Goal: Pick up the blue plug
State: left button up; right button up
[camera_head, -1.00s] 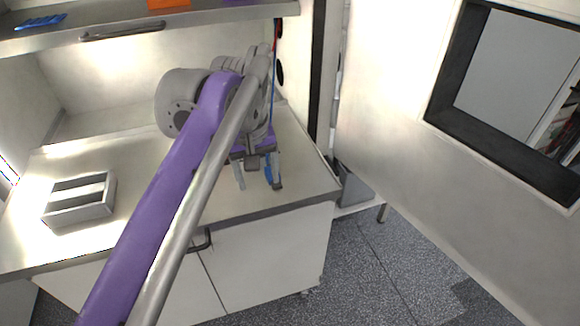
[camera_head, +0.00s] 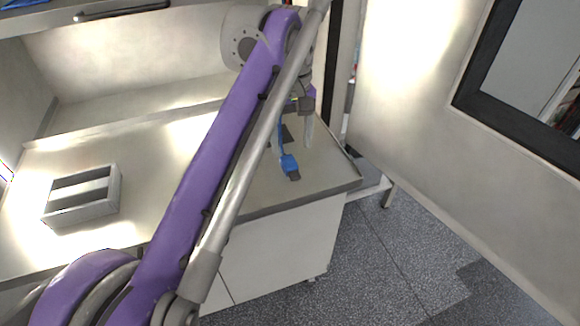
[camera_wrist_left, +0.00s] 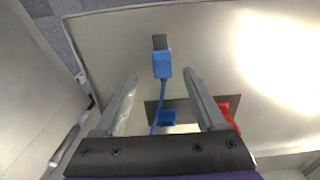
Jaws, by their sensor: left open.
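The blue plug (camera_head: 289,164) lies near the front right of the counter, its dark grey tip toward the front edge and its blue cable running back. My left gripper (camera_head: 308,132) is behind it and a little to the right, with one finger showing and the rest hidden by my arm. In the left wrist view the fingers of the left gripper (camera_wrist_left: 160,74) are open and empty, and the blue plug (camera_wrist_left: 162,64) shows between and just beyond their tips. I cannot tell the gripper's height above it. My right gripper is not in view.
A blue socket-like part (camera_wrist_left: 167,117) and a red one (camera_wrist_left: 228,103) sit near the fingers' base in the wrist view. A grey slotted holder (camera_head: 82,195) stands at the counter's left. The counter (camera_head: 140,150) between is clear. A wall with a dark-framed window stands right.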

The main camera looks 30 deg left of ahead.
aim_at(290, 162)
pick_arm(q)
jog(key=f, duration=0.5)
jog(key=shift+s+f+b, duration=0.1)
jog(key=shift+s+b, duration=0.1)
jog(key=shift+b, duration=0.1)
grip_shut()
